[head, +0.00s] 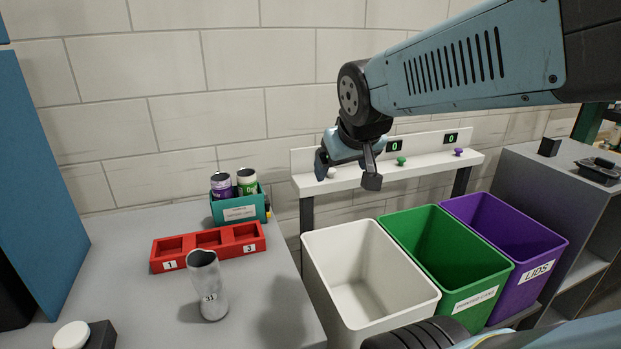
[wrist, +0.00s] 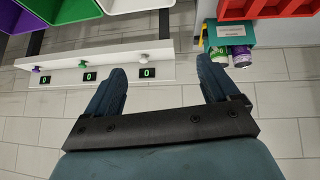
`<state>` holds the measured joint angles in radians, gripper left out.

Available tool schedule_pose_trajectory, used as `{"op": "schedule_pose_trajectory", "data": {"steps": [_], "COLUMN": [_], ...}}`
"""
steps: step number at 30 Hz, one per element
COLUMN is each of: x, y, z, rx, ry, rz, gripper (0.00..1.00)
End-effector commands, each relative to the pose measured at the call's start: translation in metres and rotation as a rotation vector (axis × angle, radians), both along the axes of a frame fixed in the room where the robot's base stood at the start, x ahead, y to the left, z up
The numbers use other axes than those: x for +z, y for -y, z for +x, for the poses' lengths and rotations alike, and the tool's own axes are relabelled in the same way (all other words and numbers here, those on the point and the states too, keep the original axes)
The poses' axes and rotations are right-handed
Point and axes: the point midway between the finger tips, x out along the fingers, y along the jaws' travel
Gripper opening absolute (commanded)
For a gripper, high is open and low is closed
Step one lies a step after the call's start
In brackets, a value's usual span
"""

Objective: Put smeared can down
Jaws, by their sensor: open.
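My gripper (head: 346,174) is open and empty, raised in front of the wall by the white shelf. Its two spread fingers also show in the wrist view (wrist: 162,72), with nothing between them. Two cans, one purple-banded (head: 221,186) and one green-banded (head: 247,182), stand upright in a teal box (head: 239,212) at the back of the grey table. They also show in the wrist view as a green can (wrist: 218,57) and a purple can (wrist: 242,57). I cannot tell whether either is smeared. The box's label is too small to read.
A red tray (head: 171,268) with numbered compartments and a grey cylindrical container (head: 208,290) stand on the table (head: 130,290). White (head: 368,320), green (head: 455,280) and purple (head: 520,245) bins stand to the right. The white shelf (head: 420,168) has coloured buttons and displays reading 0.

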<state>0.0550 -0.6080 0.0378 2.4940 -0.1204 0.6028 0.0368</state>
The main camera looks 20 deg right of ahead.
Motion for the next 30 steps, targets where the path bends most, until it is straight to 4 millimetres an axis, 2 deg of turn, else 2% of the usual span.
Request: {"op": "schedule_pose_trajectory", "data": {"steps": [1, 3, 6, 9, 13, 30], "x": [0.002, 0.002, 0.002, 0.002, 0.002, 0.001], "y": [-0.004, -0.009, -0.015, -0.016, -0.017, -0.017], "z": [-0.016, -0.036, -0.058, -0.072, -0.078, -0.078], "rx": [-0.002, -0.003, 0.0, 0.004, 0.007, 0.006], "ry": [-0.026, -0.067, -0.114, -0.145, -0.161, -0.161], "rz": [0.022, 0.05, 0.083, 0.106, 0.115, 0.116], "gripper": [0.88, 0.88, 0.88, 0.88, 0.88, 0.88]}}
